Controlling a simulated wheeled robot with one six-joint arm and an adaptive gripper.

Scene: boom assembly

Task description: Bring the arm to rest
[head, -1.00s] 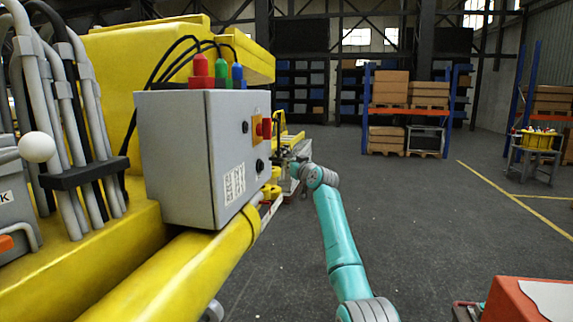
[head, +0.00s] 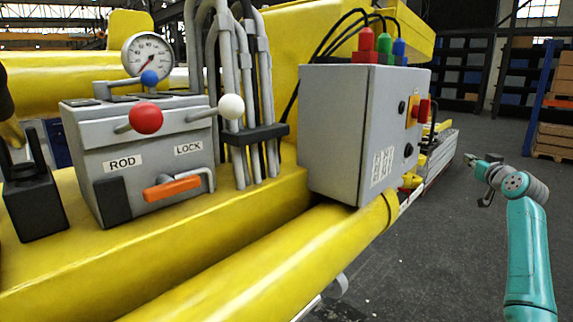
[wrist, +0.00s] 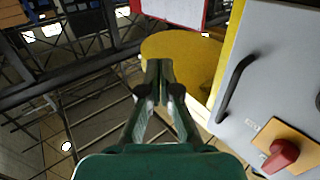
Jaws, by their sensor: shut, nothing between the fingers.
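My teal arm (head: 530,250) stands at the right in the head view, bent at the wrist, with my gripper (head: 470,160) at its far end, small there and to the right of the grey control box. In the wrist view my gripper (wrist: 159,68) shows large, its two fingers together and empty. The grey control box (head: 335,130) with a red knob (head: 423,110) is on the yellow boom (head: 280,255). In the wrist view the box (wrist: 270,70) is at the right, with its handle and red knob (wrist: 280,155). The gripper appears apart from it.
Left of the box are grey hoses (head: 240,90) and a lever unit (head: 140,160) labelled ROD and LOCK, with a red ball knob (head: 145,118) and an orange handle (head: 172,188). A gauge (head: 147,54) stands behind. Open grey floor (head: 450,260) lies right of the boom.

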